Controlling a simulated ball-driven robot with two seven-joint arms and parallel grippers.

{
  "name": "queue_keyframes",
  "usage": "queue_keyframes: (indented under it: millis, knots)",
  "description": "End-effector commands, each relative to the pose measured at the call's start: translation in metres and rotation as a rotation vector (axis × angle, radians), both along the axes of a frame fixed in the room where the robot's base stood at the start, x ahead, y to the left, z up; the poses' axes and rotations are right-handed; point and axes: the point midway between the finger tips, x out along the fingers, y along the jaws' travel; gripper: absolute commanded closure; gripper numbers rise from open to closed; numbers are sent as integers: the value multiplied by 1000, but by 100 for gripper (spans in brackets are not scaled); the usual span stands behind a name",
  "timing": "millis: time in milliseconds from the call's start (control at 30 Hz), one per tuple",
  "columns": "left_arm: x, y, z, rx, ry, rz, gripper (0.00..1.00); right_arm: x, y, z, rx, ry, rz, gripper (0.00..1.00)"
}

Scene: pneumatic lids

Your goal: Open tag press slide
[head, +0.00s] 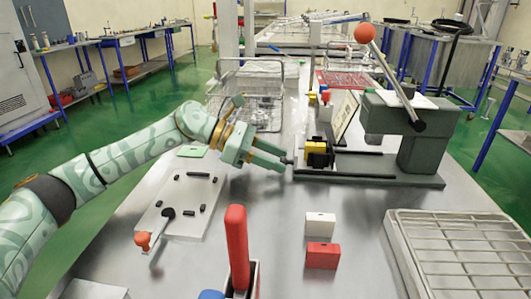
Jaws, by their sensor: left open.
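The tag press (417,150) is a grey-green machine on a flat base at the right of centre, with a long lever ending in a red ball (365,33). Its slide (317,154), a yellow and black block, sits at the left end of dark rails on the base, clear of the press head. A small dark knob (290,161) sticks out from its left side. My left gripper (283,159) is open, pointing right, with its fingertips at the knob. I cannot tell if they touch it. My right gripper is out of view.
A white plate (180,222) with black handles and an orange-knobbed lever lies left. A red upright handle (238,245) stands in front. White (320,223) and red (322,256) blocks lie near centre. A wire rack (455,250) is right, a wire basket (250,100) behind.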

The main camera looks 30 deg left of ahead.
Motion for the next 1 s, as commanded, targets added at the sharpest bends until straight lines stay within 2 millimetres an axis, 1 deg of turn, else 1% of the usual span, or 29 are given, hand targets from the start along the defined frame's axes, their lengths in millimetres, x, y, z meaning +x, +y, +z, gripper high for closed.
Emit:
queue_keyframes:
  millis: [67, 167, 267, 433, 600, 700, 800, 1000]
  knots:
    - [-2, 6, 3, 0, -1, 3, 57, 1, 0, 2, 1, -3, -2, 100]
    - [-8, 19, 10, 1, 0, 4, 57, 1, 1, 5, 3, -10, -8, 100]
    - [-16, 40, 21, 1, -2, 7, 57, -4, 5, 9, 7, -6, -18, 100]
    - [-33, 81, 39, 2, -1, 7, 57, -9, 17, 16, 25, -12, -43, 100]
    - [-48, 115, 53, 0, 0, 4, 57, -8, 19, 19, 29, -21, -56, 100]
    - [-53, 128, 59, 0, -1, 4, 57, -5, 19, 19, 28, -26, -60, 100]
    - [-56, 136, 61, 0, -1, 2, 57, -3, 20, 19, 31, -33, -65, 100]
    - [-58, 139, 62, 0, 0, 1, 57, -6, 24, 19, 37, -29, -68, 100]
